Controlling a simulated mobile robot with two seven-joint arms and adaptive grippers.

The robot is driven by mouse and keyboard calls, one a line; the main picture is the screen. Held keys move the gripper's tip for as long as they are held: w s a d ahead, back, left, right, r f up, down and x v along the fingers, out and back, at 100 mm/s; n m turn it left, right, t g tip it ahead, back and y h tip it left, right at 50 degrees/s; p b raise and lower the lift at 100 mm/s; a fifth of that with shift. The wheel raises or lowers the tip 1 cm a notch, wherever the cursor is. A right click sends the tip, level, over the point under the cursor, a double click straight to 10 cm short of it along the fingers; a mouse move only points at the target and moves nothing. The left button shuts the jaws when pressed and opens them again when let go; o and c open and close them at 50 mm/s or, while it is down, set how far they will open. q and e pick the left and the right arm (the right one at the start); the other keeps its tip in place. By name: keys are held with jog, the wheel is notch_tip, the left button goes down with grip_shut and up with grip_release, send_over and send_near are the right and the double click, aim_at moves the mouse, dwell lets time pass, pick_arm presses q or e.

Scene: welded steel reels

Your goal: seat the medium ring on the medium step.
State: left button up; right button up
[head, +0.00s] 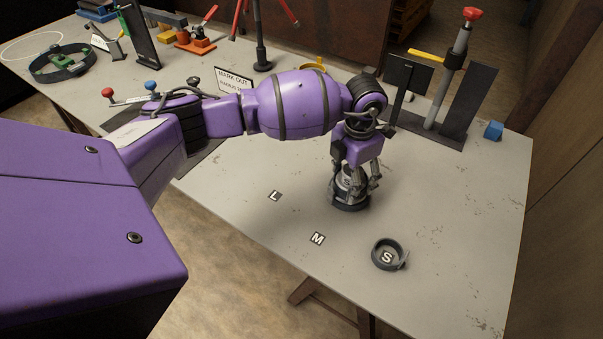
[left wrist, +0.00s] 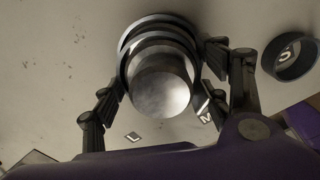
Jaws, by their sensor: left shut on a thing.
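A wider dark ring, apparently the large one (head: 350,205), lies around the reel's foot. My right gripper is out of view.
The small ring (head: 376,262) lies on the table around its S mark. The L mark (head: 275,196) and M mark (head: 317,238) are bare. A dark stand with a red-topped post (head: 460,50) and a blue block (head: 493,130) stand behind right.

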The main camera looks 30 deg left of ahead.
pick_arm(q)
jog(key=shift+w, duration=0.1)
dwell(0.7)
jog(key=o, duration=1.4)
jog(key=shift+o, duration=1.3)
